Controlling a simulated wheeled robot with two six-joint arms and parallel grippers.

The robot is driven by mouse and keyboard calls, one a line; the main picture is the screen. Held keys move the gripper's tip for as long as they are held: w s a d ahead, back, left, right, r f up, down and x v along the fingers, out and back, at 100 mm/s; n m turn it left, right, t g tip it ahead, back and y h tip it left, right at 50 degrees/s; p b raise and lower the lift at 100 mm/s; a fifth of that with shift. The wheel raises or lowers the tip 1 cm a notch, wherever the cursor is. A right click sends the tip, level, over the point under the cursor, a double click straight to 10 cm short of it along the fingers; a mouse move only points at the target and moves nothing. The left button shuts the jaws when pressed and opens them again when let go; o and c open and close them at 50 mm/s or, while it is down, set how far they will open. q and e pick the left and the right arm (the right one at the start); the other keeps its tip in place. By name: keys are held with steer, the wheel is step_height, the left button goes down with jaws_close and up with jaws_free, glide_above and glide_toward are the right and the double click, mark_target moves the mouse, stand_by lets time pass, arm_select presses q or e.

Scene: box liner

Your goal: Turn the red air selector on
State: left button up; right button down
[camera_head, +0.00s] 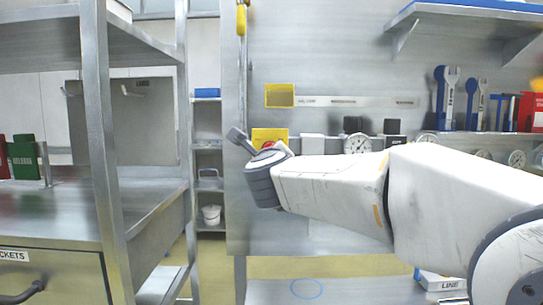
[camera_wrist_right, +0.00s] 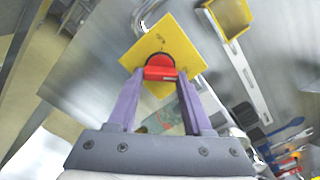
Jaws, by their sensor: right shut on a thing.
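The red air selector (camera_wrist_right: 160,67) is a red knob on a yellow plate (camera_wrist_right: 176,33), seen in the wrist view. In the head view, the red selector (camera_head: 268,145) shows partly behind my right wrist, below the top of its yellow plate (camera_head: 268,134). My right gripper (camera_wrist_right: 161,75) has its two purple fingers on either side of the red knob and is shut on it. The knob's setting marks are too small to read. My left gripper is in neither view.
A yellow bin (camera_head: 280,95) hangs on the grey metal panel above the selector. Blocks, gauges and wrenches (camera_head: 447,95) line the panel to the right. A steel shelf unit (camera_head: 100,130) stands close on the left. A blue ring (camera_head: 307,288) lies on the surface below.

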steer(key=shift+f, duration=0.1)
steer(key=shift+c, duration=1.5)
jaws_free()
steer(key=s+b, duration=0.1)
steer(key=s, duration=0.9)
steer(key=shift+s, duration=0.25)
